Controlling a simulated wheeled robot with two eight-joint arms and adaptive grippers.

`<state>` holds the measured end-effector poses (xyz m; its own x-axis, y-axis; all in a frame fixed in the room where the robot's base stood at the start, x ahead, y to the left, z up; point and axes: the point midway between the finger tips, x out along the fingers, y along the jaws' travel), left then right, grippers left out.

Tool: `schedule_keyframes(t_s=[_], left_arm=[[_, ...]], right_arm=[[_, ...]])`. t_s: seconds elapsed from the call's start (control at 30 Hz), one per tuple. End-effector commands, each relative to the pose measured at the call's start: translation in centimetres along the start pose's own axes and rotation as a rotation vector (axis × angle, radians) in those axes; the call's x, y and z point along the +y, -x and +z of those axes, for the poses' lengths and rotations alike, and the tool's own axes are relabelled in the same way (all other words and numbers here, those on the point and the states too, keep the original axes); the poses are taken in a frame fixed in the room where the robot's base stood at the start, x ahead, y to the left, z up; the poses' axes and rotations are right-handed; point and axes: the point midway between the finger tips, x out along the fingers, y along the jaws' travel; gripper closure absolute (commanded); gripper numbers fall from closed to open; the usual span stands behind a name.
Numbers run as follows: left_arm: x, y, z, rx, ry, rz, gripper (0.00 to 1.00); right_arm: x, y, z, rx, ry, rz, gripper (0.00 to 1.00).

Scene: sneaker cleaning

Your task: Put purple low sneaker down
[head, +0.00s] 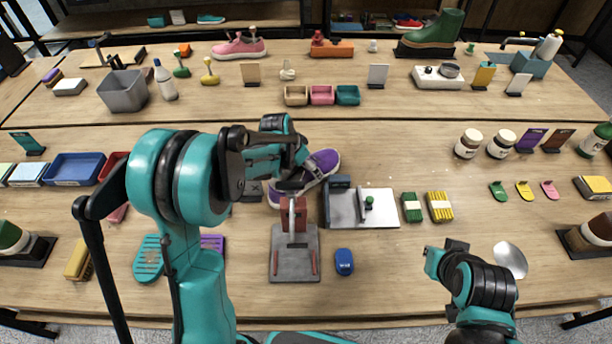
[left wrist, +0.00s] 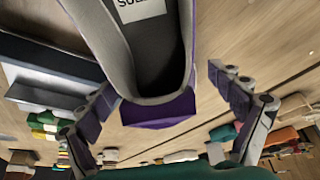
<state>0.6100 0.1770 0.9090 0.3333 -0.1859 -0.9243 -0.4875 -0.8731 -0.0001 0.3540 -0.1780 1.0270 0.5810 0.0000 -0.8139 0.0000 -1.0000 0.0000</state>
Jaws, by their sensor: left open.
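The purple low sneaker (head: 322,163), with a white sole, sits at the middle of the near table, behind a grey stand with a red top. My left gripper (head: 292,172) is at the sneaker, and its arm hides part of the heel side. In the left wrist view the sneaker's purple heel and grey lining (left wrist: 160,108) lie between the two spread fingers of my left gripper (left wrist: 163,84). The fingers are open, with visible gaps on both sides. My right arm shows at the lower right of the head view, but its fingers cannot be made out.
The grey stand (head: 295,265) is in front of the sneaker, and a metal tray (head: 375,213) is to its right. Blue and red trays (head: 73,169) are at left.

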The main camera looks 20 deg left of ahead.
Motion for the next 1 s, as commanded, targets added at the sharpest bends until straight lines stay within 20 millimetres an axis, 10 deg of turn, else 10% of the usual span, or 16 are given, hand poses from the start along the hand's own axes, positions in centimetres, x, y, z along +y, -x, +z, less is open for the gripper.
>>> schedule_keyframes(t_s=[0.07,0.4,1.0], left_arm=[[0.0,0.1,0.0,0.000,0.000,0.000,0.07],[0.0,0.1,0.0,0.001,0.001,0.000,0.81],[0.0,4.7,-1.9,0.001,0.001,0.000,0.82]], right_arm=[[0.0,0.1,-0.1,0.000,0.000,0.000,1.00],[0.0,0.1,-0.1,0.000,0.000,0.000,1.00],[0.0,1.5,-1.1,0.000,0.000,0.000,1.00]])
